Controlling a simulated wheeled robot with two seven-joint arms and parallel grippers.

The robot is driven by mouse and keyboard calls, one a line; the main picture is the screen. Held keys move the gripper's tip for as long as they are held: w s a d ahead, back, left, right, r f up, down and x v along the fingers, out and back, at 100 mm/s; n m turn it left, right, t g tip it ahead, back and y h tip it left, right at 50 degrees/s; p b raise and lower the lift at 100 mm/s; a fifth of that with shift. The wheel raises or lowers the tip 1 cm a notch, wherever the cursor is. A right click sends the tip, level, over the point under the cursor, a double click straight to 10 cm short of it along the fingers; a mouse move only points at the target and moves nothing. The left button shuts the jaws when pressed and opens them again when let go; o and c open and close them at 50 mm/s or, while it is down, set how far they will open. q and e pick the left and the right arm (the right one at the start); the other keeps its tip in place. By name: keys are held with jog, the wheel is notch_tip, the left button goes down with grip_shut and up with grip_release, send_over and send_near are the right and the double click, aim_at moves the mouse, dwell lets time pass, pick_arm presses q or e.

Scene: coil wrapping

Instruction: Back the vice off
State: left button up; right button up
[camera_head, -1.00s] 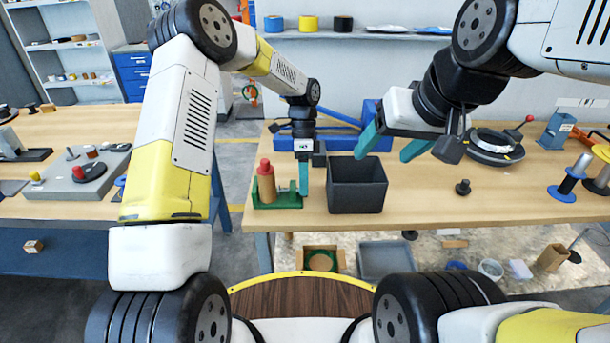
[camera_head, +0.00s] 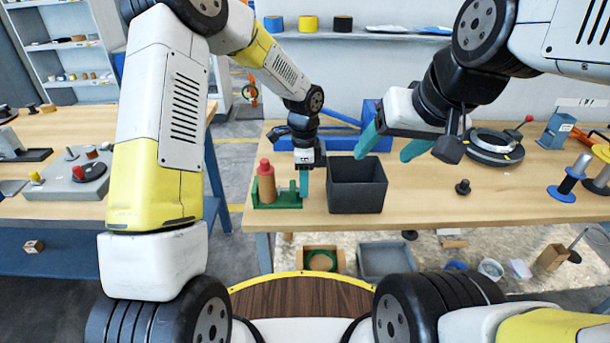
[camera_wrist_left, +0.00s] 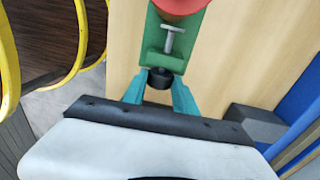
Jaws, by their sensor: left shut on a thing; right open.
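The small green vice (camera_head: 290,200) stands near the front edge of the table, with an orange-brown, red-topped cylinder (camera_head: 266,183) upright in it. In the left wrist view, the vice body (camera_wrist_left: 152,42) shows from close up, with a grey screw (camera_wrist_left: 173,42) and a black knob (camera_wrist_left: 160,78) at its end. My left gripper (camera_head: 304,183) is at the right end of the vice. Its teal fingers (camera_wrist_left: 158,92) are shut on the black knob, one on each side. My right gripper (camera_head: 387,147) is open and empty, above and behind the dark bin.
The dark open bin (camera_head: 357,190) stands just right of the vice and my left gripper. A small black knob-like piece (camera_head: 462,187) and a round black-and-grey device (camera_head: 491,147) are further right. Blue frame parts (camera_head: 340,142) lie behind. The table between bin and black piece is clear.

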dwell(0.3)
pick_arm(q)
jog(key=t, duration=0.2)
jog(key=shift+s+t, duration=0.4)
jog(key=shift+t, duration=0.6)
jog(key=o, duration=0.8)
jog(key=shift+w+a+g, duration=0.1)
jog(key=shift+w+g, duration=0.2)
jog(key=shift+g, duration=0.4)
jog(key=shift+w+f+g, duration=0.1)
jog(key=shift+w+g, duration=0.1)
jog(key=shift+g, duration=0.7)
jog(key=shift+s+g, duration=0.1)
jog(key=shift+g, duration=0.2)
